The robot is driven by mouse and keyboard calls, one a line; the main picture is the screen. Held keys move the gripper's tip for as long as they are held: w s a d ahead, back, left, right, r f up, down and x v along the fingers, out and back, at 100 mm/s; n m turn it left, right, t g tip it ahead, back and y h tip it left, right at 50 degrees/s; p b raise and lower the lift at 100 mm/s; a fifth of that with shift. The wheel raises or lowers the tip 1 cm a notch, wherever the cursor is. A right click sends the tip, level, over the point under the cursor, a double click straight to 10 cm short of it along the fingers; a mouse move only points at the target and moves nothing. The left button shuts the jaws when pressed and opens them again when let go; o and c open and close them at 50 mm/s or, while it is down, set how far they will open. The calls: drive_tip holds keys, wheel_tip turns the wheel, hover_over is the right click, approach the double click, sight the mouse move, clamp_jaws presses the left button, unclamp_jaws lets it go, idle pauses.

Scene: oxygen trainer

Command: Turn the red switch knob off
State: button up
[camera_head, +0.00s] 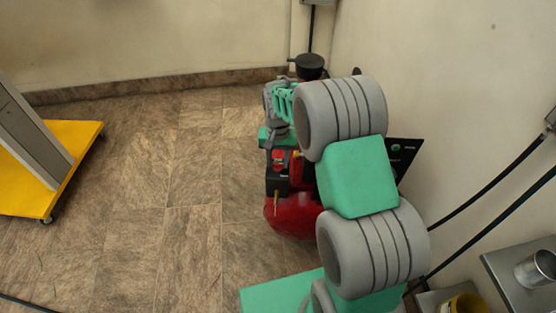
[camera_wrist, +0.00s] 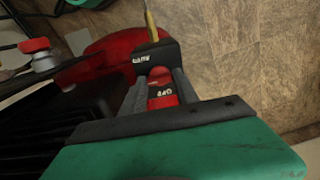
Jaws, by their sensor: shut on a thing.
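The red switch knob (camera_wrist: 161,93) with pale lettering shows in the wrist view, at the front of a black box (camera_wrist: 155,57) with a white label. My gripper (camera_wrist: 160,78) is shut on the knob, with one grey finger on each side of it. The fingertips reach up to the black box. In the head view my gripper (camera_head: 279,150) is at the small red knob (camera_head: 281,161) above the black box (camera_head: 277,184). My arm hides much of the machine there. The exact angle of the knob is hard to read.
A red tank (camera_head: 292,214) lies beside the black box. Another red knob (camera_wrist: 36,45) sits on a grey fitting in the wrist view. A yellow wheeled platform (camera_head: 62,150) stands at left. Walls close in behind and at right. The tiled floor between is clear.

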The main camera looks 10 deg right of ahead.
clamp_jaws()
drive_tip(key=shift+n, duration=0.4)
drive_tip(key=n+p, duration=0.1)
drive_tip(key=n, duration=0.1)
drive_tip(key=shift+n, duration=0.4)
drive_tip(key=n, duration=0.4)
drive_tip(key=shift+p, duration=0.4)
drive_tip(key=n, duration=0.5)
drive_tip(key=shift+n+p, duration=0.35)
drive_tip(key=shift+n, duration=2.35)
